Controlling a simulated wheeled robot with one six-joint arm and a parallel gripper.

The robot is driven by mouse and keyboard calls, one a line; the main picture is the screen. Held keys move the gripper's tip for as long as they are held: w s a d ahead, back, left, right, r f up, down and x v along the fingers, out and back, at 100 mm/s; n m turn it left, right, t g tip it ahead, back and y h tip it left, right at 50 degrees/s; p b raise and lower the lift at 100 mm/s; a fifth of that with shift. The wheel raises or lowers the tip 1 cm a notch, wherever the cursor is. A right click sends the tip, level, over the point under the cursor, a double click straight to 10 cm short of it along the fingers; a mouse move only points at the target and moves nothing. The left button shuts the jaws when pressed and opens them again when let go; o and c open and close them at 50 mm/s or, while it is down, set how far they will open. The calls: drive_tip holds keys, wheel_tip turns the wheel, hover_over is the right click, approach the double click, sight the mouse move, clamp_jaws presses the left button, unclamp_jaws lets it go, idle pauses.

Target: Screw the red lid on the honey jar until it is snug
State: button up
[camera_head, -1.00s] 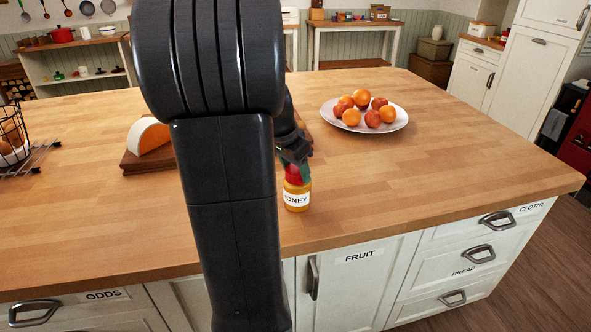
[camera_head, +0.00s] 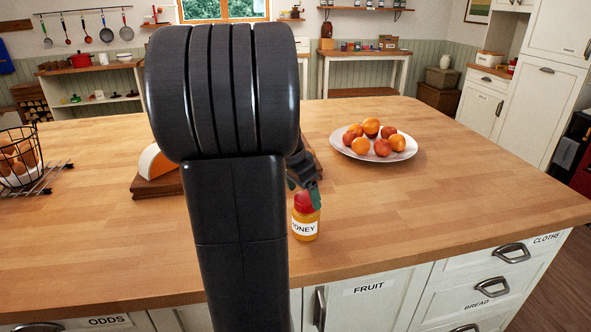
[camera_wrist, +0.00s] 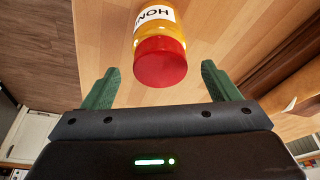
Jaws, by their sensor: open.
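The honey jar (camera_head: 305,229) stands upright on the wooden island top, with amber contents and a white HONEY label. The red lid (camera_head: 304,203) sits on top of the jar. In the wrist view the lid (camera_wrist: 160,62) and the jar (camera_wrist: 158,20) lie ahead of and between the green fingers. My gripper (camera_wrist: 157,85) is open, with a finger on each side and a gap between each finger and the lid. In the head view my gripper (camera_head: 306,190) is at the lid, partly hidden behind my arm. How tightly the lid sits cannot be told.
A white plate (camera_head: 404,152) of oranges and red fruit lies behind and right of the jar. The counter right of the jar is clear.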

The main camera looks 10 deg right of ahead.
drive_tip(key=v, duration=1.1)
drive_tip(key=shift+r, duration=0.35)
drive_tip(key=shift+a, duration=0.15)
drive_tip(key=x, duration=1.3)
drive_tip(key=shift+s+f, duration=0.1)
drive_tip(key=shift+f, duration=0.3)
drive_tip(key=shift+d+n, duration=0.25)
drive_tip(key=shift+n, duration=0.05)
drive_tip(key=shift+n+p, duration=0.3)
drive_tip(key=shift+n, duration=0.2)
drive_tip(key=shift+n+t, duration=0.3)
drive_tip(key=shift+n, duration=0.1)
